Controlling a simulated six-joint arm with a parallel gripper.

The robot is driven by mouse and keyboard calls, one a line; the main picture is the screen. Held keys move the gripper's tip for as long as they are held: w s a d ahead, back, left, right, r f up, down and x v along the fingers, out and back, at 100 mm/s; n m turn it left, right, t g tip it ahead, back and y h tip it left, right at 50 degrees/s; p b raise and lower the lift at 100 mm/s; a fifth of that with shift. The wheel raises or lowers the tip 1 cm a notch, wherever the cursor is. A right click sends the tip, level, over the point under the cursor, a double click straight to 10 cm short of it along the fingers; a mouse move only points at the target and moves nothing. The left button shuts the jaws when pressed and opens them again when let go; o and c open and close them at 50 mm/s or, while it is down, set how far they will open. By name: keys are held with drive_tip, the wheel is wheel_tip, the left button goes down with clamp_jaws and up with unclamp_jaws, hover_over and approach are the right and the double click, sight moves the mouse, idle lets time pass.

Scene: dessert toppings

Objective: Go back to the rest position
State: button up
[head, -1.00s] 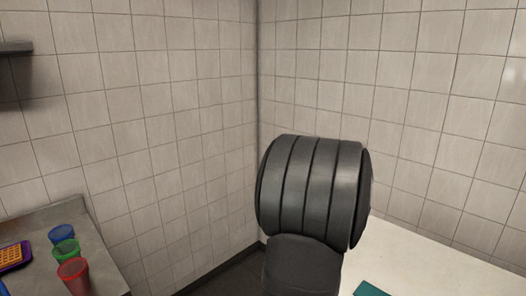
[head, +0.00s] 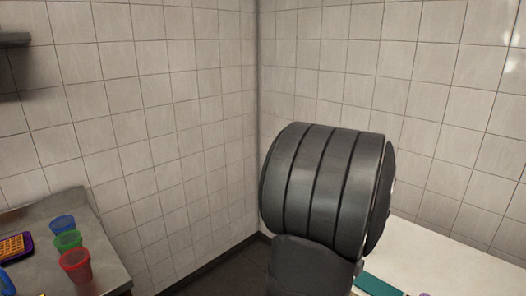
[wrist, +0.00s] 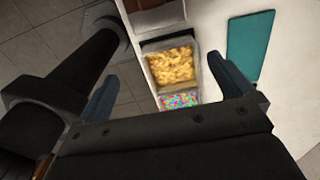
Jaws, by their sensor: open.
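My gripper (wrist: 162,82) shows in the wrist view with its two fingers wide apart and nothing between them but the view below. It hangs above the edge of a white counter. In the head view only a dark, rounded joint of my arm shows in the middle; the gripper itself is out of that view.
A container of yellow-brown pieces (wrist: 172,68) and one of coloured sprinkles (wrist: 180,100) sit below. A teal mat (wrist: 250,48) lies on the white counter (head: 440,258). At left, blue (head: 62,224), green (head: 68,241) and red (head: 76,265) cups stand near a waffle (head: 12,246).

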drive_tip(key=s+d+r, duration=0.2)
drive_tip(key=s+d, duration=0.5)
drive_tip(key=s, duration=0.3)
drive_tip(key=s+d+r, duration=0.2)
drive_tip(key=s+d, duration=0.5)
drive_tip(key=s, duration=0.4)
drive_tip(key=s+d+r, duration=0.3)
drive_tip(key=s+d, duration=0.4)
drive_tip(key=s, duration=0.4)
drive_tip(key=shift+s, duration=0.15)
drive_tip(key=shift+o, duration=0.3)
drive_tip(key=w+d+r, duration=0.1)
drive_tip(key=w+r, duration=0.1)
drive_tip(key=w, duration=1.2)
drive_tip(key=w+d+r, duration=0.2)
drive_tip(key=w, duration=1.3)
wheel_tip(320, 180, down, 9)
drive_tip(key=shift+s+a+f, duration=0.1)
drive_tip(key=shift+a+f, duration=0.05)
